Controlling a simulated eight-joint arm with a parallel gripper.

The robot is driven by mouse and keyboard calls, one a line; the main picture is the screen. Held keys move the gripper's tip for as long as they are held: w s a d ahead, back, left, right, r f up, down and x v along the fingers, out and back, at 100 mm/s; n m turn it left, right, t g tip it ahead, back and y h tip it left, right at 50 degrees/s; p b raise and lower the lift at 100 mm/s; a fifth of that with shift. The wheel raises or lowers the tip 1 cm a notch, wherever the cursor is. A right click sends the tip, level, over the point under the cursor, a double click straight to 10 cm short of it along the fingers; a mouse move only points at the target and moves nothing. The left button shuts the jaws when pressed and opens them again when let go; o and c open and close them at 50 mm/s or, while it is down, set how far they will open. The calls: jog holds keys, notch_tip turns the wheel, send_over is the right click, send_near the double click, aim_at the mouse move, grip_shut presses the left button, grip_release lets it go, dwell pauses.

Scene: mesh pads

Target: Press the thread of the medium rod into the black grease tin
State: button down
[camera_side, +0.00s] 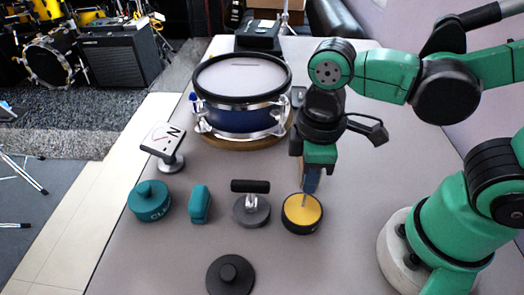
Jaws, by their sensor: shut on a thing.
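My gripper (318,155) points down at the middle right of the table and is shut on a rod (305,199). A blue part shows just below the fingers and a thin grey shaft runs down from it. The shaft's lower end meets the yellow surface in the round black grease tin (303,230). I cannot tell how deep the tip goes, and the fingers hide the rod's top. No other rod shows clearly enough to compare sizes.
Left of the tin stand a grey round piece with a black handle (251,209), a teal block (200,204) and a teal tin (150,203). A black knobbed disc (230,276) lies in front. A sign stand (164,143) and a blue drum (240,118) stand behind.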

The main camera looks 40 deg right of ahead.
jog(key=shift+f, duration=0.55)
dwell(1.5)
jog(key=shift+r, duration=0.1)
jog(key=shift+r, duration=3.4)
jog(key=shift+w, duration=0.15)
